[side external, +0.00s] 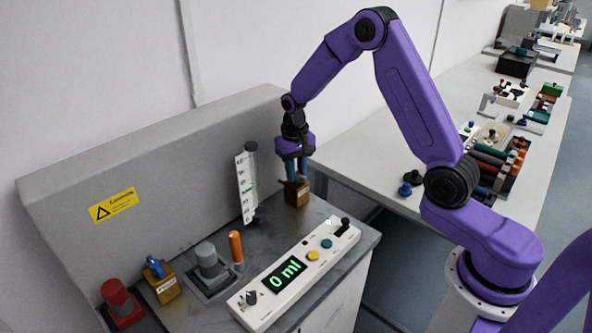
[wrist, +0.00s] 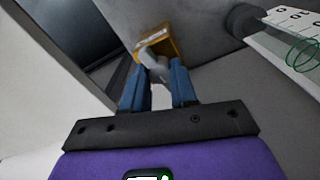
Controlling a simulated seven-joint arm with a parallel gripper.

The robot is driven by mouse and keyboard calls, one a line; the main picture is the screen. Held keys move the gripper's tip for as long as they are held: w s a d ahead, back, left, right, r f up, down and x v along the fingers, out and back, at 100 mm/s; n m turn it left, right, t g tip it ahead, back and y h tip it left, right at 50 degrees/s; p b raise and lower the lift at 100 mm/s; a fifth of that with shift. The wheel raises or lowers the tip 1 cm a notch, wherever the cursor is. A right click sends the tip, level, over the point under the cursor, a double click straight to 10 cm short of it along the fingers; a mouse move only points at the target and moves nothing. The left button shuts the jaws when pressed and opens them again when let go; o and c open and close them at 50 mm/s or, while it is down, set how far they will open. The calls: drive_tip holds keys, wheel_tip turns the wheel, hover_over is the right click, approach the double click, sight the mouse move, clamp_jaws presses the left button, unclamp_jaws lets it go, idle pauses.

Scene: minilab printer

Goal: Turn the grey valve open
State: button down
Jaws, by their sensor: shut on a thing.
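The grey valve is a brass-coloured block (side external: 296,194) at the back right of the grey bench; the block also shows in the wrist view (wrist: 173,44). Its pale grey handle (wrist: 150,58) shows between my fingers in the wrist view. My gripper (side external: 296,175) points down at the valve from above, and its blue fingers (wrist: 158,82) are shut on the handle. In the side view the fingers hide most of the handle, so its exact angle is hard to tell.
A white graduated gauge (side external: 245,188) stands close left of the valve. A control panel (side external: 293,276) reads "0 ml". A blue-handled valve (side external: 160,279), red knob (side external: 119,299), grey knob (side external: 209,262) and orange cylinder (side external: 236,247) stand at the left. A wall panel (side external: 155,175) rises behind.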

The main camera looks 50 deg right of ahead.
drive_tip(key=shift+m, duration=0.9)
drive_tip(key=c, duration=0.9)
unclamp_jaws()
drive_tip(key=shift+r, duration=0.1)
wheel_tip(320, 180, up, 17)
drive_tip(key=shift+a+r, duration=0.15)
drive_tip(key=shift+a, duration=0.05)
drive_tip(key=shift+a, duration=0.1)
